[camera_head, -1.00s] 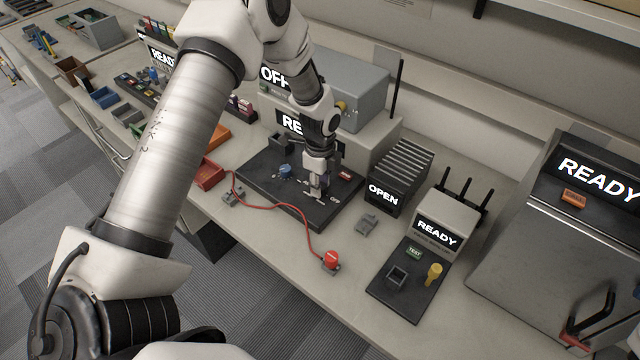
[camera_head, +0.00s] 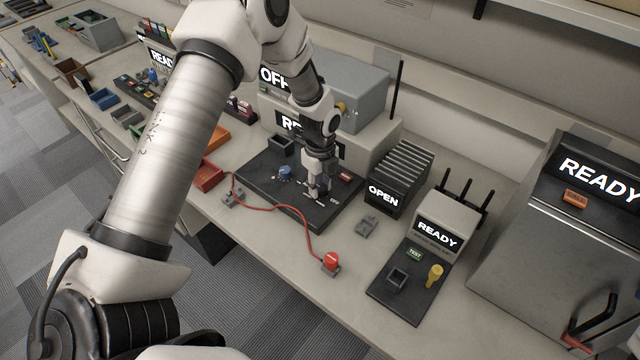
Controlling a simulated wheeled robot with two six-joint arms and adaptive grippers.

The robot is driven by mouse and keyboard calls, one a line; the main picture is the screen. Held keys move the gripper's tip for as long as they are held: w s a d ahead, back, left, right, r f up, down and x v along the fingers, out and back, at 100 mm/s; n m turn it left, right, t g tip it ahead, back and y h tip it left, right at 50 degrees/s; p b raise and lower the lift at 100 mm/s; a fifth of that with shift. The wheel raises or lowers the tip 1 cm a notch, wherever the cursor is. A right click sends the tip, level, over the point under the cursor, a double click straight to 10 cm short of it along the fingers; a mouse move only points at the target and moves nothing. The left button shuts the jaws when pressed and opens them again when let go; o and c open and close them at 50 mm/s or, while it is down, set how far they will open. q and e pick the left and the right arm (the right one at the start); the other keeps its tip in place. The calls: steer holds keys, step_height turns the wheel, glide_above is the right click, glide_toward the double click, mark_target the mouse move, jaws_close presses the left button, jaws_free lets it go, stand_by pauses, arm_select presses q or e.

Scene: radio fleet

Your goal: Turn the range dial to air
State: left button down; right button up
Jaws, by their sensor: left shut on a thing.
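A black panel (camera_head: 262,187) lies on the bench in front of a grey box with a lit sign partly hidden by my arm. A blue knob (camera_head: 285,172) stands on the panel, left of my left gripper (camera_head: 314,195). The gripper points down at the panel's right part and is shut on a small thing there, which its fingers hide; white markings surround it. This may be the range dial, but its label is too small to read. My right gripper is not in view.
A red button (camera_head: 331,260) on a red cable lies at the bench's front. Right of the panel stand a slotted rack (camera_head: 400,175) reading OPEN, a tester (camera_head: 447,222) reading READY with antennas, and a large grey cabinet (camera_head: 540,260). A red tray (camera_head: 208,176) sits left of the panel.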

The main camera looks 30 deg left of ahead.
mark_target(320, 187)
arm_select(q)
steer(key=c, duration=0.8)
jaws_free()
steer(key=shift+c, duration=0.2)
step_height(320, 187, up, 12)
steer(key=shift+f, duration=0.1)
